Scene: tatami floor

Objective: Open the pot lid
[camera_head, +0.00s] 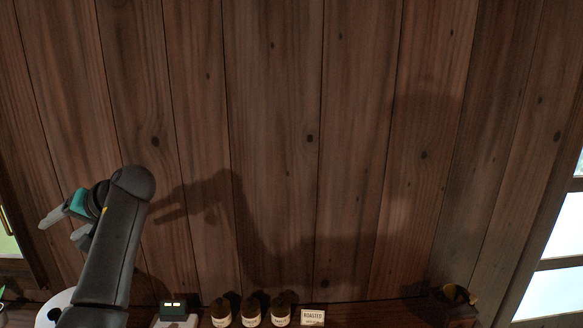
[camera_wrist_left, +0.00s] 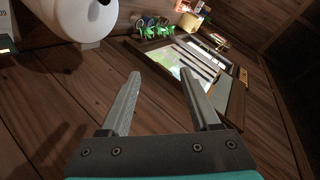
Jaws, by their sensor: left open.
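No pot or pot lid can be made out in either view. My left gripper (camera_head: 63,228) is raised in front of the wooden wall at the left of the head view, its fingers pointing left. In the left wrist view its two fingers (camera_wrist_left: 160,76) are spread apart with nothing between them. My right gripper does not show.
A white rounded object (camera_head: 58,304) stands at the lower left, partly behind my arm; it also shows in the left wrist view (camera_wrist_left: 82,18). Labelled jars (camera_head: 251,313), a small device (camera_head: 175,315) and a sign (camera_head: 312,316) line the bottom edge. Windows (camera_head: 556,262) flank the wall (camera_head: 300,130).

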